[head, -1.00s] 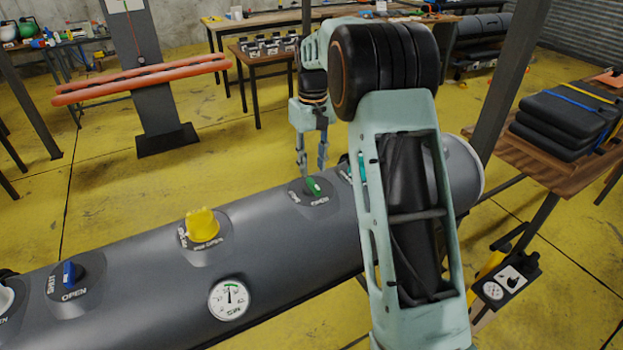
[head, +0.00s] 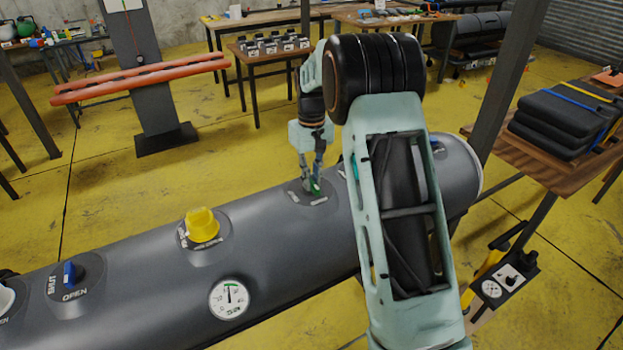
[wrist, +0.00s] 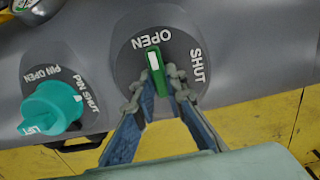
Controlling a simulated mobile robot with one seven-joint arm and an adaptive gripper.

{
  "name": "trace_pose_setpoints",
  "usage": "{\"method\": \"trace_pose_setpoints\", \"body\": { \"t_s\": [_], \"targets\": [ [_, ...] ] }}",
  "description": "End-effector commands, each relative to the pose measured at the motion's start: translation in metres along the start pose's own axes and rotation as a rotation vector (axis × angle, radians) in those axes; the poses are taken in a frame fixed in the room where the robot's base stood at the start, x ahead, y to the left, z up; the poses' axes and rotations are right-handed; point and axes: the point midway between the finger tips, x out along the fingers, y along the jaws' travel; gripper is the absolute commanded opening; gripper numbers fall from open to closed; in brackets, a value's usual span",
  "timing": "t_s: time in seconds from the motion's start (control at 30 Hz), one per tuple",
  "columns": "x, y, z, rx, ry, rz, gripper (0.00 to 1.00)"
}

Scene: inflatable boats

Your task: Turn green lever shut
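The green lever (wrist: 157,75) sits on a round dark plate on the grey tube. Its white-marked end points toward the word OPEN (wrist: 151,40); the word SHUT (wrist: 198,67) is to its right in the wrist view. My gripper (wrist: 158,84) has one finger on each side of the lever, with the tips close in against it. In the head view my gripper (head: 312,184) reaches down onto the tube, and the lever (head: 316,186) shows only partly beside the fingertips.
A teal knob (wrist: 50,107) marked PIN OPEN and PIN SHUT is left of the lever in the wrist view. In the head view, a yellow knob (head: 202,226), a blue lever (head: 70,274) and a pressure gauge (head: 229,299) are on the tube (head: 140,275).

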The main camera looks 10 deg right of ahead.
Motion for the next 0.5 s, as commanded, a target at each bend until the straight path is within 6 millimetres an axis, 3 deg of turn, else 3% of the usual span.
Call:
{"method": "trace_pose_setpoints", "body": {
  "t_s": [0.5],
  "targets": [
    [-0.0008, -0.0008, -0.0005, 0.094, 0.001, 0.0, 0.0]
  ]
}}
